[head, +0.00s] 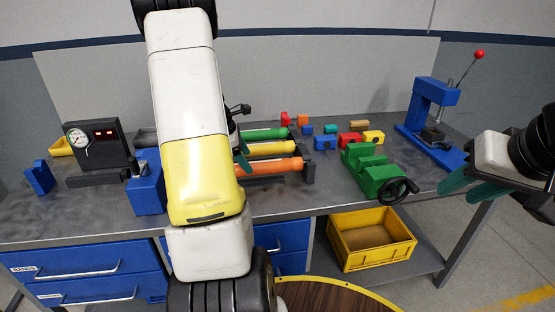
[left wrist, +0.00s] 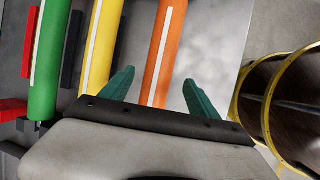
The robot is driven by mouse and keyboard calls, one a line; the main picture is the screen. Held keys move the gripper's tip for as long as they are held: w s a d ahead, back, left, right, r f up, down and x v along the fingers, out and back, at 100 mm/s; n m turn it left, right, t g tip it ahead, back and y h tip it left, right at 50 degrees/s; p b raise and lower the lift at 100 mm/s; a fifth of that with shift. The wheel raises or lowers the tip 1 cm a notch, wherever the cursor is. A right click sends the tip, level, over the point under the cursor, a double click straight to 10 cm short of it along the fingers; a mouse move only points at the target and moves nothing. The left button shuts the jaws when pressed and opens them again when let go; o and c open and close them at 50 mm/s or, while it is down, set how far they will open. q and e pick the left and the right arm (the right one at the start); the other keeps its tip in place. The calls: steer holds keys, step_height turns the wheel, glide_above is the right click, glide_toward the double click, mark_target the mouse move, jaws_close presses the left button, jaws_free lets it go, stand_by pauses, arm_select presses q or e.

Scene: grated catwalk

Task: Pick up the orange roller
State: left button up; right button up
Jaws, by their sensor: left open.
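The orange roller (head: 270,167) lies on the workbench, nearest in a row with a yellow roller (head: 272,148) and a green roller (head: 265,134). My left gripper (left wrist: 159,77) is open in the left wrist view, one finger on each side of the orange roller (left wrist: 164,50), which has a pale stripe along it. I cannot tell whether the fingers touch it. In the head view my left arm hides most of that gripper and the rollers' left ends. My right gripper (head: 453,195) is at the far right, its fingers apart and empty, near the bench edge.
A green vise (head: 375,172), coloured blocks and a blue press (head: 432,105) stand right of the rollers. A black gauge box (head: 97,142) and a blue block (head: 146,185) stand left. A yellow bin (head: 371,238) sits below the bench. A round wooden top (head: 340,297) is in front.

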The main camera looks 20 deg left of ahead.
mark_target(252, 163)
arm_select(q)
steer(key=x, duration=0.5)
steer(key=shift+w+d, duration=0.2)
steer(key=shift+w, duration=0.05)
steer(key=shift+r, duration=0.1)
jaws_close()
